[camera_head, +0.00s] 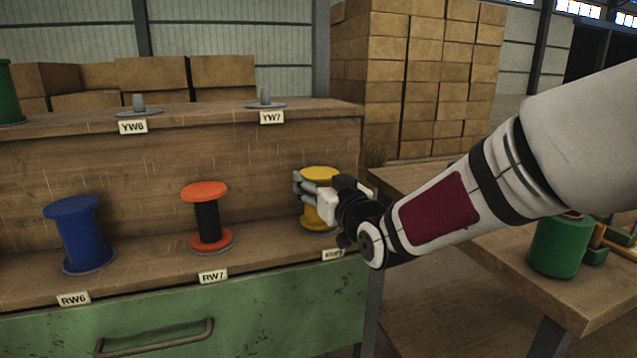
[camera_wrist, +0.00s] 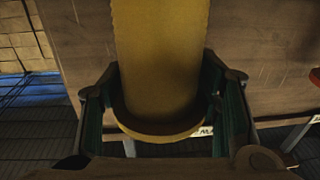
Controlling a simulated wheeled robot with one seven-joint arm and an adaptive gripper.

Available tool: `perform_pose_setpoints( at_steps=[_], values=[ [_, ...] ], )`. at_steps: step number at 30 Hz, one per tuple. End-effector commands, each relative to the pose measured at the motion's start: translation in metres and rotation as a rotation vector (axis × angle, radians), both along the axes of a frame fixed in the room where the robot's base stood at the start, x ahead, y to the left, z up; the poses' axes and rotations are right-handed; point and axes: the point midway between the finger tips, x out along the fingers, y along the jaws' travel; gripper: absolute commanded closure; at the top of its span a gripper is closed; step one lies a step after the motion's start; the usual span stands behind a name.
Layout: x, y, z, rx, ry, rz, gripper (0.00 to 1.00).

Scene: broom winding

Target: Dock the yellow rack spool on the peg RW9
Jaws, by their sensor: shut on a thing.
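The yellow spool (camera_head: 320,173) is upright at the right end of the lower shelf, behind the tag RW9 (camera_head: 333,254), whose small print is hard to read. My gripper (camera_head: 308,190) is shut on the spool's middle from the right and front. In the wrist view the yellow spool (camera_wrist: 160,65) stands between the two fingers of my gripper (camera_wrist: 160,95). The spool's lower flange is close to the shelf surface; I cannot tell whether it touches. The peg under it is hidden.
On the lower shelf (camera_head: 140,268) stand a blue spool (camera_head: 77,235) at RW6 and an orange-black spool (camera_head: 207,218) at RW7. The upper shelf has bare pegs at YW6 (camera_head: 138,104) and YW7 (camera_head: 265,98). A green spool (camera_head: 560,246) stands on the right table (camera_head: 480,262).

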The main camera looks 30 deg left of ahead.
Motion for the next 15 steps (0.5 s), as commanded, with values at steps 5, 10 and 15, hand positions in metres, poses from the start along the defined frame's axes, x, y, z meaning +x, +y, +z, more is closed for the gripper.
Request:
perform_pose_setpoints(
  at_steps=[5,10,15],
  values=[
    [0.0000,0.0000,-0.0036,0.001,-0.001,0.000,0.73],
    [0.0000,0.0000,-0.0066,0.001,-0.001,0.000,0.73],
    [0.0001,-0.0001,-0.0064,0.001,-0.001,0.000,0.35]
  ],
)
